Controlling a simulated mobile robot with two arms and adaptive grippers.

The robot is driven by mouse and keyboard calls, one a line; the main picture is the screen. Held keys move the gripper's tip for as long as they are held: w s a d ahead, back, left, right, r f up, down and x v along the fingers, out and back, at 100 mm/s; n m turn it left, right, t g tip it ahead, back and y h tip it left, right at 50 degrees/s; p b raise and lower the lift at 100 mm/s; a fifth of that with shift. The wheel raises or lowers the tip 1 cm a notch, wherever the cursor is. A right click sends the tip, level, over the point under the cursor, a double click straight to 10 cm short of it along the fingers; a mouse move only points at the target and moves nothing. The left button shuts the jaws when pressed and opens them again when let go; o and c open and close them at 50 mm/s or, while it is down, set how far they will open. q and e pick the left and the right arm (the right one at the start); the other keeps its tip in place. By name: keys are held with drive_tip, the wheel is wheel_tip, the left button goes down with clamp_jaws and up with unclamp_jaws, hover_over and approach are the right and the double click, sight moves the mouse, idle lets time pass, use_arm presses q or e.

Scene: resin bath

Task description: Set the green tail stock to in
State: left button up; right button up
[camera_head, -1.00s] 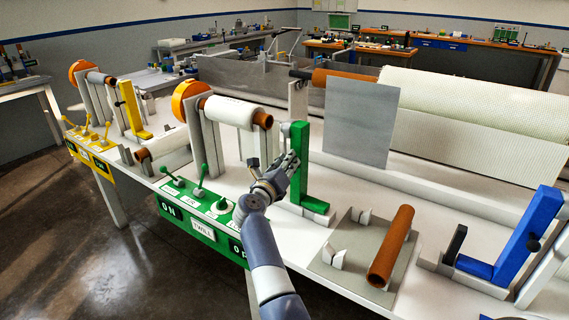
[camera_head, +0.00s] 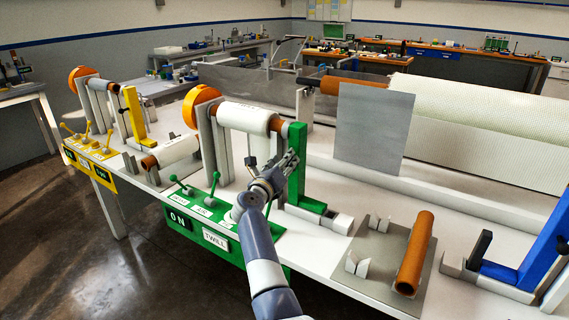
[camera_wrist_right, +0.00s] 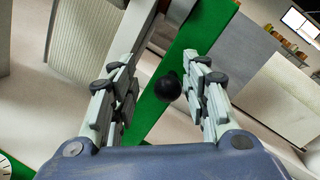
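The green tail stock (camera_head: 297,170) is an upright green post on a green foot, on a light grey rail at the table's front. A white roll on an orange core (camera_head: 245,117) lies to its left. The core's end now appears close to or against the post; I cannot tell if they touch. My right gripper (camera_head: 290,162) is at the post's near side. In the right wrist view, its two fingers (camera_wrist_right: 165,100) are open on either side of a black knob (camera_wrist_right: 168,87) on the green post (camera_wrist_right: 185,60), with gaps visible. My left gripper is not in view.
A green control panel (camera_head: 200,225) with levers is left of my arm. A grey plate (camera_head: 380,262) with white cradles and an orange tube (camera_head: 413,252) is to the right. A blue stand (camera_head: 540,250) is at the far right, a yellow tail stock (camera_head: 133,115) at left.

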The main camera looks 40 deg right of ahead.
drive_tip(key=shift+s+r, duration=0.1)
drive_tip(key=shift+d+r, duration=0.1)
drive_tip(key=shift+r, duration=0.2)
wheel_tip(320, 180, up, 9)
drive_tip(key=shift+r, duration=0.1)
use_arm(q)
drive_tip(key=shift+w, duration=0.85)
